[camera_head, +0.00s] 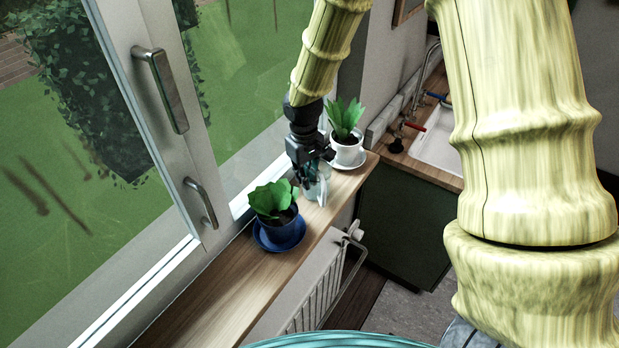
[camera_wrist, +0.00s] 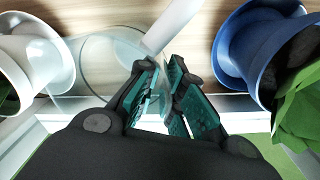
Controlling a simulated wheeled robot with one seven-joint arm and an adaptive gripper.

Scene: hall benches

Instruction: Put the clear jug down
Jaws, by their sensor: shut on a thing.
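The clear jug (camera_head: 321,187) is at the wooden windowsill (camera_head: 215,302), between two potted plants. It also shows in the wrist view as a see-through round body (camera_wrist: 98,66) with a pale strip at its side. My gripper (camera_head: 309,168) points down at it from above. In the wrist view, my gripper's two teal-padded fingers (camera_wrist: 166,88) are shut on the jug's wall. The jug looks close to the sill, but I cannot tell whether its base touches the wood. Part of the jug is hidden behind my gripper.
A blue pot with a green plant (camera_head: 279,225) stands on a blue saucer on the near side of the jug. A white pot with a plant (camera_head: 346,146) stands on the far side. The window frame (camera_head: 176,130) borders the sill. The sill's near stretch is clear.

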